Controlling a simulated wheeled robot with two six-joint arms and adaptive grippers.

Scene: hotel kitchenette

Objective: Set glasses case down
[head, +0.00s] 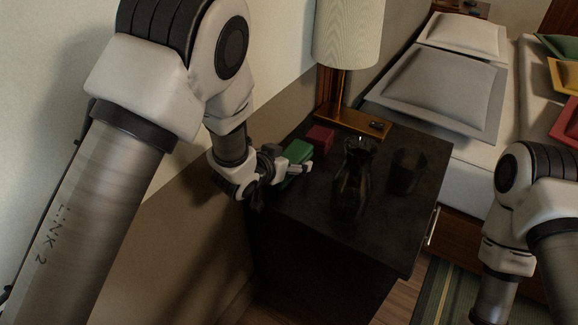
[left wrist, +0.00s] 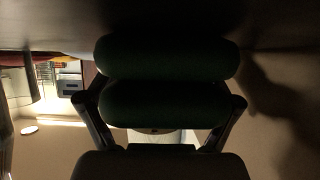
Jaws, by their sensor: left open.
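The glasses case is a green, rounded case (head: 298,150) at the left edge of the dark nightstand (head: 290,205). My left gripper (head: 291,168) is at the case, with its fingers open on either side of it. In the left wrist view the case (left wrist: 165,100) looks dark green with two long lobes and fills the middle between the fingers. It appears to rest at the nightstand's surface; whether the fingers touch it I cannot tell. My right arm shows at the right of the head view, but its gripper is out of frame.
A small dark red box (head: 320,137) stands just behind the case. A dark glass carafe (head: 351,185) and a dark tumbler (head: 406,172) stand to the right. A lamp (head: 347,35) on a brass base is behind. The nightstand's front right part is clear. The wall is close on the left.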

